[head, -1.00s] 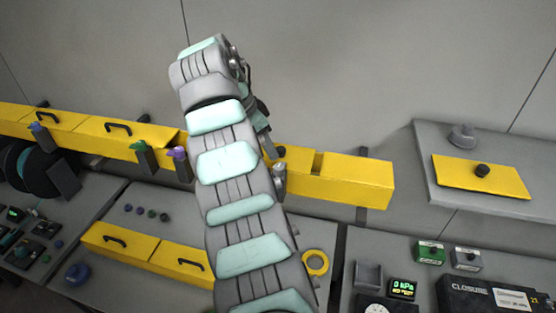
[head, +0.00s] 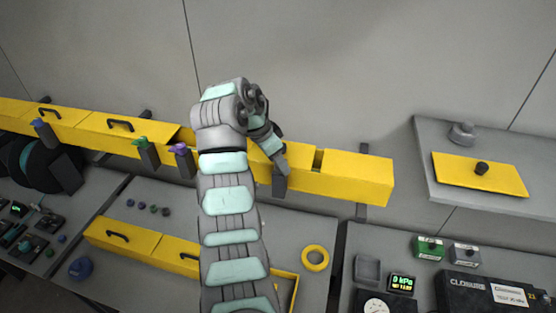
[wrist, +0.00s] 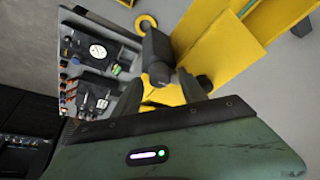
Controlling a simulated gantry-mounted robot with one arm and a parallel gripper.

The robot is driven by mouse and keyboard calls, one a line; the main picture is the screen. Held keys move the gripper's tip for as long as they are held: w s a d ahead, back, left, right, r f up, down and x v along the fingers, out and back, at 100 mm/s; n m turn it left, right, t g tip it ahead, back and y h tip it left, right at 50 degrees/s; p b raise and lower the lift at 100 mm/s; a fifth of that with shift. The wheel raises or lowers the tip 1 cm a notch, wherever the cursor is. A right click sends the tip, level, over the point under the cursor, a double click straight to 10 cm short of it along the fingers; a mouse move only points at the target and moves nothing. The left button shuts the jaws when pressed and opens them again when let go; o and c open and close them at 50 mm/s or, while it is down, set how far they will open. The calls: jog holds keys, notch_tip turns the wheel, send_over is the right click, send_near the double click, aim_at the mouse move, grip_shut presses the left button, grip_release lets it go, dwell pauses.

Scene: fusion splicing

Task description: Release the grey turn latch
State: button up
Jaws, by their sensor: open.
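The grey turn latch (wrist: 158,72) shows in the wrist view as a dark grey knob on a block, in front of the yellow trough. In the head view its dark grey block (head: 279,186) hangs at the trough's front, with the knob mostly hidden by my arm's end. My gripper (wrist: 166,80) is open, its two dark fingers at the knob, one on either side. I cannot tell whether they touch it. In the head view the fingers are hard to separate from the latch.
The yellow trough (head: 345,178) runs along the wall. Purple (head: 182,160), green (head: 146,152) and blue (head: 43,132) latches stand along it to the left. A yellow ring (head: 315,258) lies on the bench below. A shelf with a yellow plate (head: 478,176) is at right.

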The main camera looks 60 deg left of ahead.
jog(key=shift+f, duration=0.1)
grip_shut()
dwell(0.5)
